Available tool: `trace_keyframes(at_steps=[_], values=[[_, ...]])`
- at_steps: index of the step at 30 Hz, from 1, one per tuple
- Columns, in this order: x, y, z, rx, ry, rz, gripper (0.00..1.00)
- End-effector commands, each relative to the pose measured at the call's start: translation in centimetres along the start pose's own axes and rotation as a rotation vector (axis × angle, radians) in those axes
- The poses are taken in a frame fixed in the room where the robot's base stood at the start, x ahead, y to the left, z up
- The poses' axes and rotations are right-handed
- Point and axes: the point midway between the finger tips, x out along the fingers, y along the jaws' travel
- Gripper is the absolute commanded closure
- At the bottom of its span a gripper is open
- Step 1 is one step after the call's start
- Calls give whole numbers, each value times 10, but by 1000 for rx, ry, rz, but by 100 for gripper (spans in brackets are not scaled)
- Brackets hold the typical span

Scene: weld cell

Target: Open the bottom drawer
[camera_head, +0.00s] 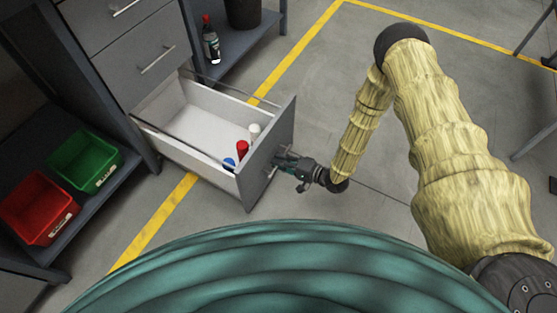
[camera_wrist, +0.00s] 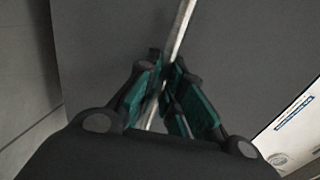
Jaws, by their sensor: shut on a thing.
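The bottom drawer (camera_head: 272,158) of the grey cabinet stands pulled well out, its white inside showing in the head view. Red, white and blue items (camera_head: 242,148) are in it near the front panel. My gripper (camera_head: 284,164) is at the outer face of the drawer front. In the wrist view my gripper (camera_wrist: 168,92) is shut on the drawer handle (camera_wrist: 181,30), a thin metal bar that passes between the teal-padded fingers. In the head view the gripper hides most of this handle.
Two closed drawers with bar handles (camera_head: 158,59) are above. A red bin (camera_head: 40,208) and a green bin (camera_head: 84,160) sit on a low shelf at left. A dark bottle (camera_head: 211,42) stands on a shelf behind. Yellow lines mark the floor, which is clear around my arm.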

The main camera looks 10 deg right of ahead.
Motion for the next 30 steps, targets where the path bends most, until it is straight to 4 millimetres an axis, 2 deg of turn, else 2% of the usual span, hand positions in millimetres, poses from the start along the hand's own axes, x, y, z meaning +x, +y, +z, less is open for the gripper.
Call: trace_keyframes(at_steps=[4,6,8,9,20,25,30], values=[[-1,0,-5,-3,8,0,100],[0,0,-5,-4,7,0,82],[0,0,-4,-3,6,0,71],[0,0,-3,-3,5,0,68],[-3,0,-2,-1,3,1,68],[-21,0,-2,0,4,1,68],[-52,0,-3,0,5,1,68]])
